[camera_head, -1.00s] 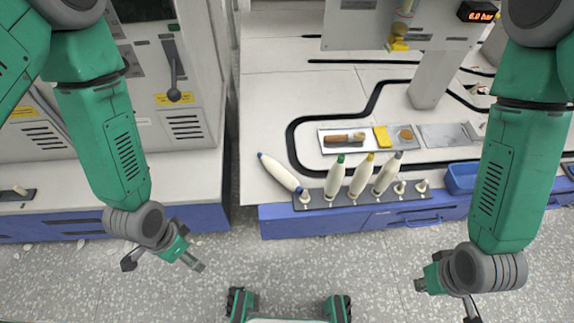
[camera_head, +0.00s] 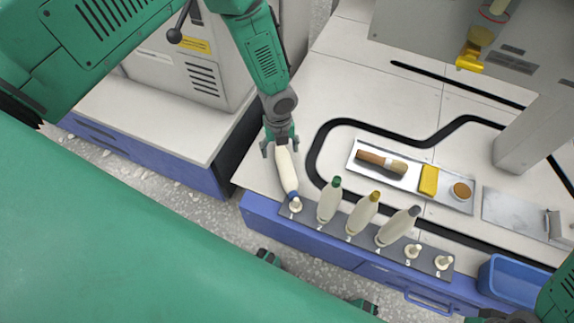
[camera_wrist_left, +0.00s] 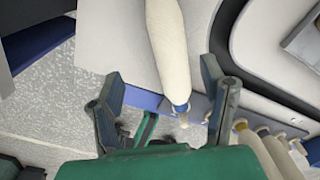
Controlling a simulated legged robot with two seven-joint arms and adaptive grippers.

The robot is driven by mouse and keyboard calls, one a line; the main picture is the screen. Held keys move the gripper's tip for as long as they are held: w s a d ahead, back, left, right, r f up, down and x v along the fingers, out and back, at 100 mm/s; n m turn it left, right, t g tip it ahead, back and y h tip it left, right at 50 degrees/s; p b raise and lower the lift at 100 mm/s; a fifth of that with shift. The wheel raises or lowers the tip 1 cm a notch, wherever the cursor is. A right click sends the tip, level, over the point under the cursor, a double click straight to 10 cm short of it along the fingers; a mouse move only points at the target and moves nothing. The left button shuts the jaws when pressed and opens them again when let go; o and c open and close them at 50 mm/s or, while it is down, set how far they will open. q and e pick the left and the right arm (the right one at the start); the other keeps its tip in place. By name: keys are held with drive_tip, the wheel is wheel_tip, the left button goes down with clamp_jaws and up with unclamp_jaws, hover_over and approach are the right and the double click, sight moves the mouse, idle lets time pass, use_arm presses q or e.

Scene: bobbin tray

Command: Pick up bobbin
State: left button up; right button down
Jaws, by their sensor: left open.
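The cream bobbin with a blue end (camera_head: 287,173) lies on the white table at the left end of the dark peg rail (camera_head: 332,225). Its blue end is close to the first peg. It also shows in the left wrist view (camera_wrist_left: 166,45), its blue end pointing down between the fingers. My left gripper (camera_head: 280,149) is open over the bobbin's far end, one finger on each side; I cannot tell whether they touch it. In the left wrist view, its fingers (camera_wrist_left: 168,95) are spread apart. My right gripper (camera_head: 490,316) is only partly visible at the bottom right edge.
Bobbins with green (camera_head: 329,200), yellow (camera_head: 363,213) and grey (camera_head: 397,226) tops stand on the rail, with bare pegs to their right. A tray (camera_head: 413,182) holds a brush, a yellow block and a round item. A blue bin (camera_head: 512,283) sits at right.

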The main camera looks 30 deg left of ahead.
sight(285, 162)
use_arm(q)
drive_tip(key=f, duration=0.2)
drive_tip(key=f+b, duration=0.1)
drive_tip(key=shift+d+f, duration=0.2)
drive_tip(key=shift+d, duration=0.1)
drive_tip(key=shift+d+f, duration=0.25)
drive_tip(key=shift+d, duration=0.25)
drive_tip(key=shift+d+f, duration=0.1)
drive_tip(key=shift+f, duration=0.1)
drive_tip(key=f+b, duration=0.2)
drive_tip(key=f, duration=0.1)
drive_tip(key=f+b, duration=0.1)
drive_tip(key=f, duration=0.1)
drive_tip(key=shift+w+a+f, duration=0.1)
drive_tip(key=shift+w+a, duration=0.05)
drive_tip(key=shift+a, duration=0.2)
drive_tip(key=shift+d+r, duration=0.2)
drive_tip(key=shift+d, duration=0.15)
drive_tip(key=c, duration=0.6)
clamp_jaws()
drive_tip(key=shift+a, duration=0.2)
use_arm(e)
drive_tip(key=f, duration=0.5)
drive_tip(key=shift+d, duration=0.35)
